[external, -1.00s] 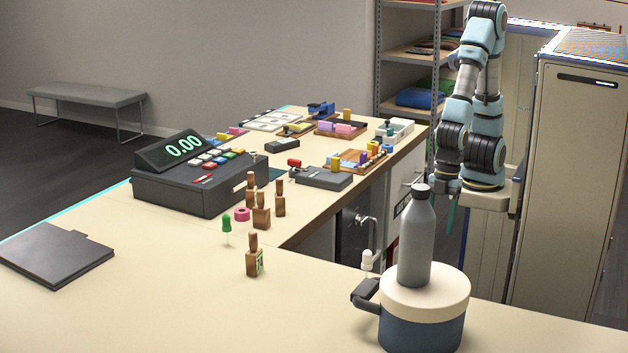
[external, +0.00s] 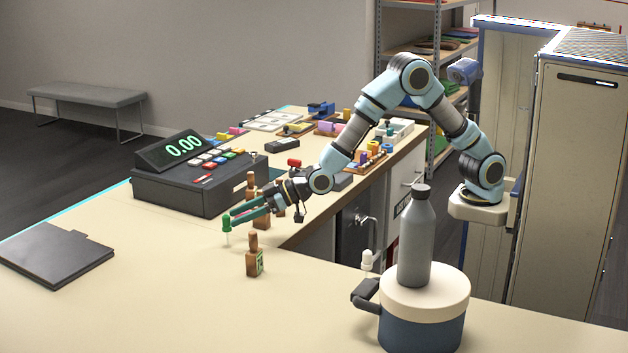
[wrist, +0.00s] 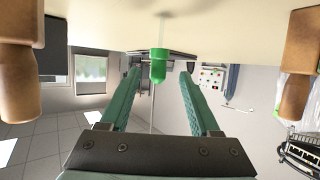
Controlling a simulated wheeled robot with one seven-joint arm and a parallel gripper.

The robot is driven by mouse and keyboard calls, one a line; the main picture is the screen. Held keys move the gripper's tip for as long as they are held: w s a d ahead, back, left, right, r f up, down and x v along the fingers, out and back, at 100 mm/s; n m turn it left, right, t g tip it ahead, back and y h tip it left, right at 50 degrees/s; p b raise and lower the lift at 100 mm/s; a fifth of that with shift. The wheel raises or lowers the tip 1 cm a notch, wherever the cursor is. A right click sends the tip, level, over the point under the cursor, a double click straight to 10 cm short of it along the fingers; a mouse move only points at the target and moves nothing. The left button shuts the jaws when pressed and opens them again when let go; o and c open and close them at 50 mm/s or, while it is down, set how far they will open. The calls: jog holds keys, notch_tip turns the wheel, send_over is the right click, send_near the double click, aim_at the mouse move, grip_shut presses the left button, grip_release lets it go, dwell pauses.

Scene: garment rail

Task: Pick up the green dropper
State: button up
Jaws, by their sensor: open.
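The green dropper (external: 227,223) stands upright on the counter in the external view, its green bulb on top and a thin clear stem below. My gripper (external: 238,213) reaches in from the right with its green fingers pointing at the bulb. In the wrist view the counter is at the top of the picture, and the dropper (wrist: 158,66) shows centred between the tips of my open gripper (wrist: 159,80). There is a gap on each side of the bulb, and I cannot tell how far it sits between the fingers in depth.
A wooden stamp (external: 252,262) stands just in front of my gripper; others stand partly hidden behind it. A cash register (external: 190,175) is behind, and a dark folder (external: 55,255) lies left. A grey bottle (external: 416,240) on a pot (external: 428,320) stands right. The front counter is clear.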

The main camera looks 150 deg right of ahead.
aim_at(227, 231)
jog(key=shift+x, duration=1.15)
jog(key=p+x, duration=0.2)
jog(key=x, duration=0.1)
jog(key=shift+w+d+p, duration=0.15)
jog(key=shift+d+p, duration=0.2)
jog(key=shift+p, duration=0.05)
jog(key=shift+w+d+f, duration=0.35)
jog(key=shift+w+d, duration=0.05)
jog(key=shift+d, duration=0.05)
grip_shut()
